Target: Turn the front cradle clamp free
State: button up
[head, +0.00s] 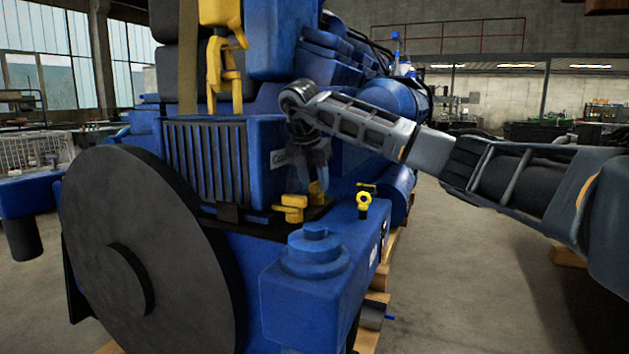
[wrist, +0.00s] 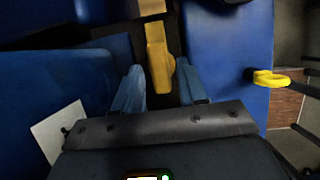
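The yellow clamp (head: 290,208) sits on a dark ledge at the front corner of the blue engine. In the wrist view a yellow clamp bar (wrist: 157,58) stands between my two fingers, with a gap showing on each side. My gripper (head: 316,186) points down beside the clamp, and it also shows in the wrist view (wrist: 160,78). Its fingers are apart, and I see no firm contact with the bar. In the head view the fingers partly hide an upright yellow piece (head: 317,192). The bar's lower end is dark and unclear.
A yellow ring (head: 364,200) stands to the right of the clamp and shows in the wrist view (wrist: 270,78). A blue round cap (head: 315,250) is in front. The dark flywheel disc (head: 150,260) is at left. Grilled blue housing (head: 210,160) stands close left of my gripper.

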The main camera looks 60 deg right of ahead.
jog(key=shift+o, duration=0.4)
jog(key=v, duration=0.7)
jog(key=shift+r, duration=0.4)
jog(key=shift+a+r, duration=0.1)
jog(key=shift+a, duration=0.05)
